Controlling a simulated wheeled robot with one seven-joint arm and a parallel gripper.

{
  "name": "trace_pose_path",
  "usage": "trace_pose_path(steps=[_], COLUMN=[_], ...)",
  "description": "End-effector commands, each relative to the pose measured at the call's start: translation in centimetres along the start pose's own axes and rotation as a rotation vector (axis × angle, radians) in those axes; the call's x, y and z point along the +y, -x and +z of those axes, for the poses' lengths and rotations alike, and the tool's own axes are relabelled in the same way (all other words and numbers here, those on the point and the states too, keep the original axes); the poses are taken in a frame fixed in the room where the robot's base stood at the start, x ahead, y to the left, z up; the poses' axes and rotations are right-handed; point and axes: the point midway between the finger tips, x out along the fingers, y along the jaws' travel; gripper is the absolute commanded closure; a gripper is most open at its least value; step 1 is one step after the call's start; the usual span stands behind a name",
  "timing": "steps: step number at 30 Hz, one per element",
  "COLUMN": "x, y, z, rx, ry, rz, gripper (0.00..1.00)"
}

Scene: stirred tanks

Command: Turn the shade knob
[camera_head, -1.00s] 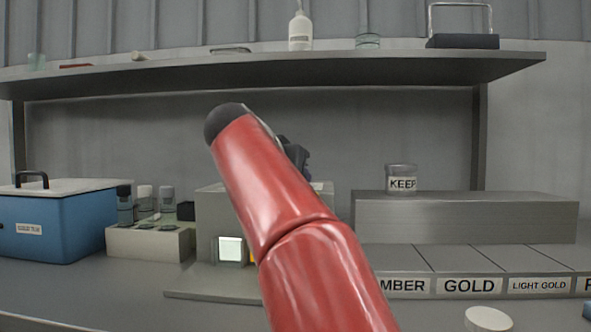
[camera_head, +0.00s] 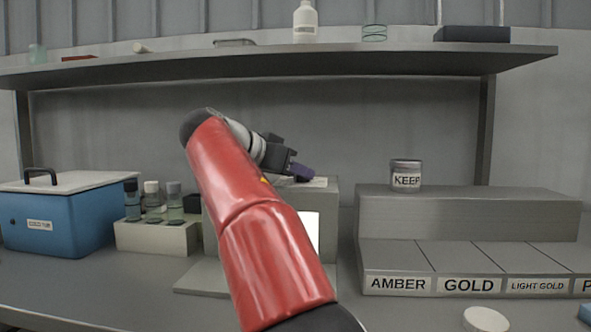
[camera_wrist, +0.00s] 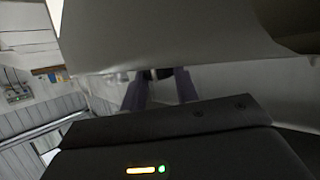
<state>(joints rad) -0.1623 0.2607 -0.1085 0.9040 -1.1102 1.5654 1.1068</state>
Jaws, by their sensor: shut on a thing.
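The grey box-shaped instrument (camera_head: 328,215) stands on the bench behind my arm, with a bright white panel (camera_head: 312,228) partly covered by the arm. My gripper (camera_head: 303,174) is at the top of this instrument, in front of a pale label plate. In the wrist view, my gripper's two fingers (camera_wrist: 160,78) close around a small dark thing, apparently the shade knob (camera_wrist: 158,74), beside the instrument's pale surface. The knob is mostly hidden, and its turn position cannot be read. In the head view I cannot make it out.
A blue cooler (camera_head: 60,222) and a rack of vials (camera_head: 155,236) stand left. A KEEP jar (camera_head: 406,177) sits on the grey step (camera_head: 470,212) at right, above labelled bays (camera_head: 470,284). A white round lid (camera_head: 486,318) lies in front. A shelf (camera_head: 270,68) runs overhead.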

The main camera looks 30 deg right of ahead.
Motion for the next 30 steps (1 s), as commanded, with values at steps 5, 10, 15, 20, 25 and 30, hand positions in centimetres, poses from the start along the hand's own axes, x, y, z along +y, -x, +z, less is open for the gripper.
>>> trace_pose_path(steps=[5, 10, 15, 20, 25, 30], x=[-0.1, 0.0, 0.0, -0.1, -0.1, -0.1], y=[-0.1, -0.1, -0.1, 0.2, 2.6, 5.5], z=[0.4, 0.3, 0.2, 0.1, 0.1, 0.1], rx=[-0.008, -0.006, -0.004, -0.003, -0.003, -0.004], ry=[0.006, 0.005, 0.003, 0.003, 0.003, 0.005], rz=[0.004, 0.003, 0.002, 0.0, -0.003, -0.002], gripper=[0.93, 0.49, 0.48, 0.48, 0.48, 0.48])
